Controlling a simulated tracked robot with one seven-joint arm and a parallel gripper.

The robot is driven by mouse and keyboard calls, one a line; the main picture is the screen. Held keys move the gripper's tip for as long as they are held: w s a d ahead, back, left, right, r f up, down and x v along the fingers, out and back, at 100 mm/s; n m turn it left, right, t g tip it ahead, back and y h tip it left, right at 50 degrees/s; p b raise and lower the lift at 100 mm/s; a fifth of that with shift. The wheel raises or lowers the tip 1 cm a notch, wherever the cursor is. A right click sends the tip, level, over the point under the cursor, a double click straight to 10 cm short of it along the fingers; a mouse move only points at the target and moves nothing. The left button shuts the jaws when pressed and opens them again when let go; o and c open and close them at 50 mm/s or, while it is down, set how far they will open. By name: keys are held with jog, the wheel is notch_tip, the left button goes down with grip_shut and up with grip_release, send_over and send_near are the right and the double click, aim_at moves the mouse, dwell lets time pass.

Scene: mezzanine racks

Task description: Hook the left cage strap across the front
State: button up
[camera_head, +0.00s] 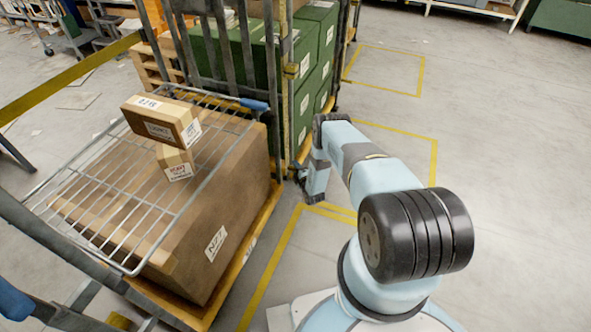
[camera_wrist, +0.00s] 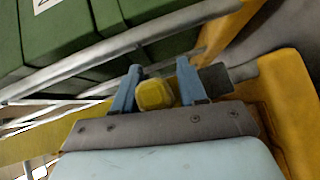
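A yellow strap (camera_head: 72,77) runs slanting across the upper left of the head view; its ends are not clear. The near roll cage has a grey wire shelf (camera_head: 125,255) and a blue handle (camera_head: 254,104). Behind it stands a second cage with green crates (camera_head: 328,45). My gripper (camera_head: 303,180) is low beside that cage's near corner. In the wrist view, the two blue fingers of my gripper (camera_wrist: 157,82) stand apart, with a rounded yellow piece (camera_wrist: 154,95) between them. Whether they press on it I cannot tell. A dark block (camera_wrist: 216,80) lies just right of the fingers.
A large carton (camera_head: 228,190) sits under the wire shelf, and small boxes (camera_head: 162,118) lie on top. Yellow floor lines (camera_head: 272,265) mark bays. The grey floor (camera_head: 510,130) to the right is clear. A white rack (camera_head: 470,10) stands at the back.

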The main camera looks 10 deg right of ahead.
grip_shut()
jog(key=shift+s+a, duration=0.1)
jog(key=shift+s, duration=0.05)
